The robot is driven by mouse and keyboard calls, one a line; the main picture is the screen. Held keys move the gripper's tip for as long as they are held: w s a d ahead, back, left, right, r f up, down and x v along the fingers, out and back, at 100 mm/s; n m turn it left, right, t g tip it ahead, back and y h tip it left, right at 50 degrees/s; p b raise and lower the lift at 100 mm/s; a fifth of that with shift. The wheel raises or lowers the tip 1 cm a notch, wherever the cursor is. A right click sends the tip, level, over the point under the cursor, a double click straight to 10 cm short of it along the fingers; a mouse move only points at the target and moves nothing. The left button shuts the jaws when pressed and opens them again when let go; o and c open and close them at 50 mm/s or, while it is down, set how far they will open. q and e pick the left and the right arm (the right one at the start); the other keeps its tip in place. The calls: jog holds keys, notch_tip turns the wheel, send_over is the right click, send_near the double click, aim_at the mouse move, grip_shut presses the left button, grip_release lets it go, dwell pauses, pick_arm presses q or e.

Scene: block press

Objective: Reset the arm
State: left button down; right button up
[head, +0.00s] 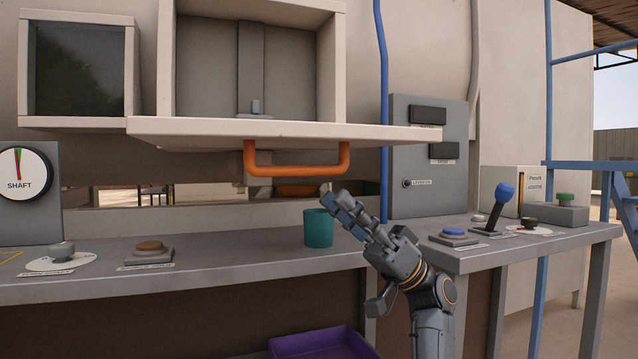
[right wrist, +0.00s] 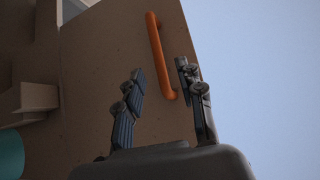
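My right gripper (head: 336,199) is raised in front of the workbench, its fingers pointing up and to the left. In the right wrist view the two fingers of my right gripper (right wrist: 161,71) stand apart with nothing held between them. The orange handle (head: 297,171) hangs under the press's light shelf-like front panel, above and left of the fingertips. In the right wrist view the orange handle (right wrist: 160,56) lies beyond the fingers, not touched as far as I can tell. My left gripper is out of view.
A teal cup (head: 318,229) stands on the bench just left of my right gripper. A blue button (head: 453,233) and a blue-knobbed lever (head: 504,192) are at the right. A purple bin (head: 318,344) is below. A brown button (head: 150,247) sits on the left bench.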

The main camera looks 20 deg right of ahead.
jog(key=shift+v, duration=1.1)
